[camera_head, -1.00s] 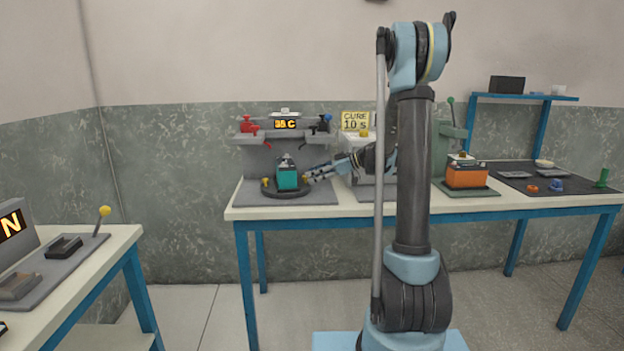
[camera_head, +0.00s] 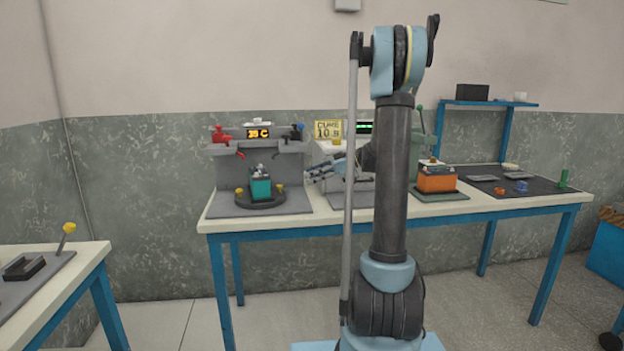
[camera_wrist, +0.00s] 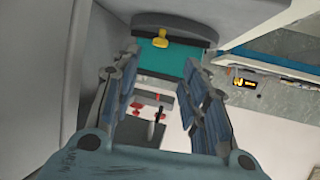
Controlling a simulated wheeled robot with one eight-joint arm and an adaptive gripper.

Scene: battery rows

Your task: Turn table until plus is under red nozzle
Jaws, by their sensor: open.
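The round dark turntable (camera_head: 262,204) stands on the left of the long bench and bears a teal battery (camera_head: 261,189). Yellow knobs (camera_head: 280,188) stand on both sides of its rim. The red nozzle (camera_head: 241,155) hangs above and left of the battery, under a red valve (camera_head: 220,134). The plus mark is too small to tell. My gripper (camera_head: 312,172) is open, to the right of the turntable and apart from it. In the wrist view its open fingers (camera_wrist: 160,75) frame the teal battery (camera_wrist: 165,62), with a yellow knob (camera_wrist: 160,42) on the dark turntable rim.
A black and blue valve (camera_head: 297,132) sits right of the temperature display (camera_head: 258,133). A cure station with a yellow sign (camera_head: 328,129) stands behind my arm. An orange battery (camera_head: 437,180) and small parts lie farther right. Another table (camera_head: 70,262) is at left.

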